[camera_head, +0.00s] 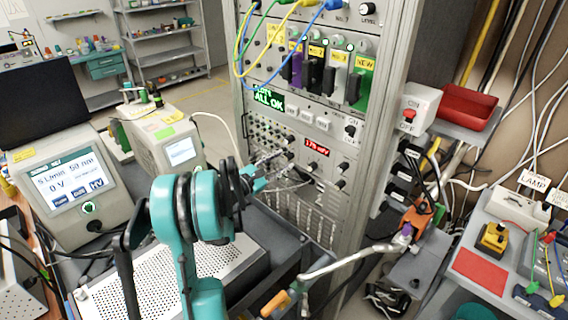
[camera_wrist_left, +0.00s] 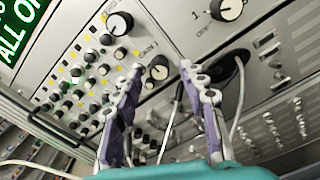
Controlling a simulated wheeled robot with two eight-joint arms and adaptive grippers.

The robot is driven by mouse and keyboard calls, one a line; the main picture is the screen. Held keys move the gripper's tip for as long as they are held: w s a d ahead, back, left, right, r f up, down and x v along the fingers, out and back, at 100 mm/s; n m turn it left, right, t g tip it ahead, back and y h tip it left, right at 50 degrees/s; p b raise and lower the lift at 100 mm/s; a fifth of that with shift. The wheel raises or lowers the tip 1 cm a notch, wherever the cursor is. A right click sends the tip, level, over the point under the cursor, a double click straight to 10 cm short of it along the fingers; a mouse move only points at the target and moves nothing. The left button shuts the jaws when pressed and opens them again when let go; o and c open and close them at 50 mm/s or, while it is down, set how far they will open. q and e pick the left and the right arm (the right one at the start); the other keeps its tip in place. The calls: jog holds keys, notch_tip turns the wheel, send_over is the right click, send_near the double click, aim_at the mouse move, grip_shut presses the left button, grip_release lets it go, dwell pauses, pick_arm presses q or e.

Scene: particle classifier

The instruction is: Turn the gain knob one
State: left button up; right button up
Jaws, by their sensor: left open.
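The gain knob (camera_wrist_left: 158,70) is a round black knob with a white pointer, beside a label that reads GAIN 1, on the grey rack panel. In the left wrist view it shows between the two fingertips of my left gripper (camera_wrist_left: 162,72), which is open and empty. I cannot tell how far the tips are from the panel; no contact is clear. In the head view my left gripper (camera_head: 277,168) is in front of the rack's lower panel, and it and its cables partly hide the knobs there.
Other black knobs (camera_wrist_left: 119,23) and (camera_wrist_left: 229,9) sit close by on the panel. Loose cables (camera_wrist_left: 238,90) hang near the fingers. A green ALL OK display (camera_head: 270,100) and a red display (camera_head: 317,147) are on the rack (camera_head: 384,100). A perforated metal case (camera_head: 150,285) stands below my arm.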

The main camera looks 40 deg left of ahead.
pick_arm(q)
jog(key=shift+w, duration=0.55)
grip_shut()
jog(key=shift+m, duration=0.3)
jog(key=m, duration=0.2)
jog(key=shift+m+b, duration=0.3)
jog(key=shift+b, duration=0.05)
jog(key=m, duration=0.4)
jog(key=shift+m, duration=0.3)
jog(key=m+b, duration=0.1)
jog(key=m, duration=0.3)
jog(key=shift+r+m, duration=0.1)
jog(key=shift+m, duration=2.4)
